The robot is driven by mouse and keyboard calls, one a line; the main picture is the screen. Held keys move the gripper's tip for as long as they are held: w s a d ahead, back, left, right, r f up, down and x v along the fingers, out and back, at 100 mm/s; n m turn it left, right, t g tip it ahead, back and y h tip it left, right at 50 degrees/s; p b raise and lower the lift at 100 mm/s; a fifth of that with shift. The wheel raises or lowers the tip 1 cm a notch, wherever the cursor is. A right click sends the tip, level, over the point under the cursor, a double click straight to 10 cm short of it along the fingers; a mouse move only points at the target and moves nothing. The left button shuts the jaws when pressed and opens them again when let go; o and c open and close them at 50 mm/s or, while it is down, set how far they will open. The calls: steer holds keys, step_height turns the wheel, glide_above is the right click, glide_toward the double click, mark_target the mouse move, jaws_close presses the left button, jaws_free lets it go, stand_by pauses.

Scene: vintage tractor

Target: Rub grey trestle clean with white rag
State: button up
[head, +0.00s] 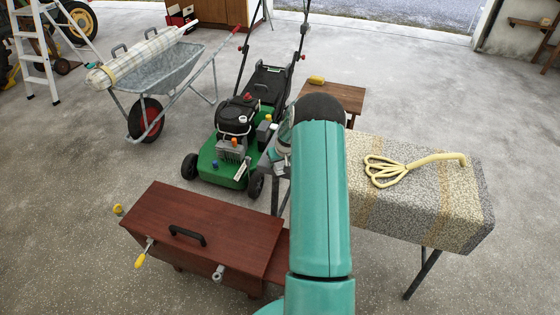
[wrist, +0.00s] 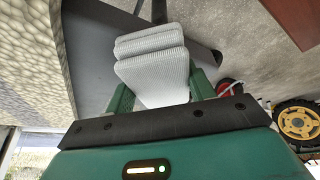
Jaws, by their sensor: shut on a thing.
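My gripper (wrist: 162,88) is shut on a white rag (wrist: 150,66), folded and ribbed, between its green fingers in the wrist view. A flat grey surface (wrist: 88,45), apparently part of the grey trestle, lies behind and left of the rag. I cannot tell whether the rag touches it. In the head view, a dark trestle leg (head: 423,272) shows under the cloth-covered top (head: 425,212) at the right. My arm hides the gripper's fingertips and the rag there.
A cream carpet beater (head: 430,160) lies on the cloth. A reddish wooden chest (head: 205,225) stands front left. A green mower (head: 232,160) and a wheelbarrow (head: 165,80) stand behind. A wooden stool (head: 345,95) holds a yellow object.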

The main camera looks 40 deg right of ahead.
steer(key=shift+r, duration=2.95)
steer(key=shift+r, duration=1.5)
